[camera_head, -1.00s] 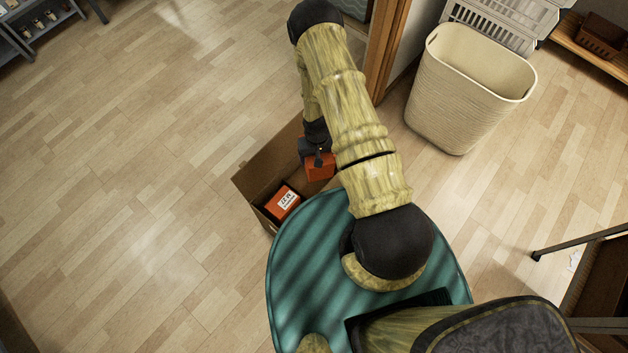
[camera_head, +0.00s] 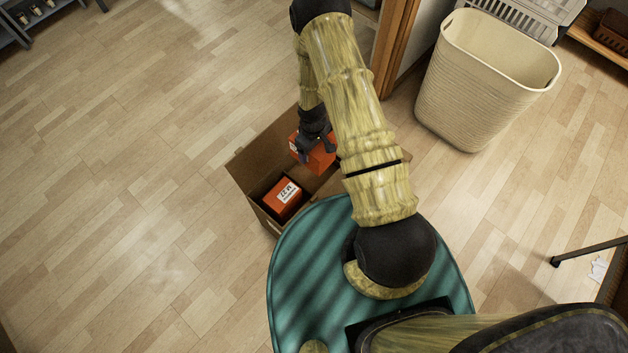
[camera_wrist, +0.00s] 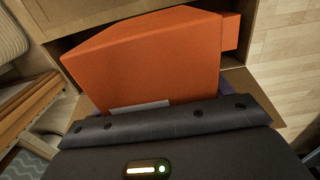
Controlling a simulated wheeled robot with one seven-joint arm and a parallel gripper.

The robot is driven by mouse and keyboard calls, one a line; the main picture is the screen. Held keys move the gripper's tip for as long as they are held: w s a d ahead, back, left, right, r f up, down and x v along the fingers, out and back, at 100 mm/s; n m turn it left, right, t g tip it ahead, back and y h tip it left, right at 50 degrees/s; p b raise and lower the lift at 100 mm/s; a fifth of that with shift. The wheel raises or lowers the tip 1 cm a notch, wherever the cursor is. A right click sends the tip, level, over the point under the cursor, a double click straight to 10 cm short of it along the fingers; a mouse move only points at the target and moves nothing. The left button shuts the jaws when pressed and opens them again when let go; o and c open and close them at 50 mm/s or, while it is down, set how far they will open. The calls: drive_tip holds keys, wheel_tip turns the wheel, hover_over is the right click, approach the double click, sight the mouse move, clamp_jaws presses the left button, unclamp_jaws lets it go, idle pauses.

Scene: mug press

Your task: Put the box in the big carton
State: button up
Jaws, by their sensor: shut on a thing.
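The big carton (camera_head: 247,163) stands open on the floor beside my green base in the head view. My gripper (camera_head: 318,150) is over the carton, shut on an orange-red box (camera_head: 317,158). The held box (camera_wrist: 150,58) fills the middle of the wrist view, tilted, with the carton wall (camera_wrist: 90,38) behind it. Another orange-red box with a white label (camera_head: 284,196) lies inside the carton at its near left end. My arm hides the right part of the carton. I cannot tell whether the held box touches the carton.
A tall cream basket (camera_head: 483,85) stands to the right, past a wooden door frame (camera_head: 398,45). A grey crate (camera_head: 530,15) and a wooden shelf (camera_head: 600,45) are behind it. The floor left of the carton is clear.

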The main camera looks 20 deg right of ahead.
drive_tip(key=w+d+f+n+b, duration=0.1)
drive_tip(key=f+n+b, duration=0.6)
drive_tip(key=b, duration=0.8)
drive_tip(key=w+d+f+n+b, duration=0.1)
drive_tip(key=w+f+n+b, duration=0.3)
drive_tip(key=f+n+b, duration=0.4)
drive_tip(key=n+b, duration=0.3)
drive_tip(key=b, duration=0.3)
drive_tip(key=shift+w+b, duration=0.2)
drive_tip(key=shift+b, duration=0.2)
drive_tip(key=shift+a, duration=0.1)
drive_tip(key=shift+f+b, duration=1.4)
drive_tip(key=shift+f, duration=1.15)
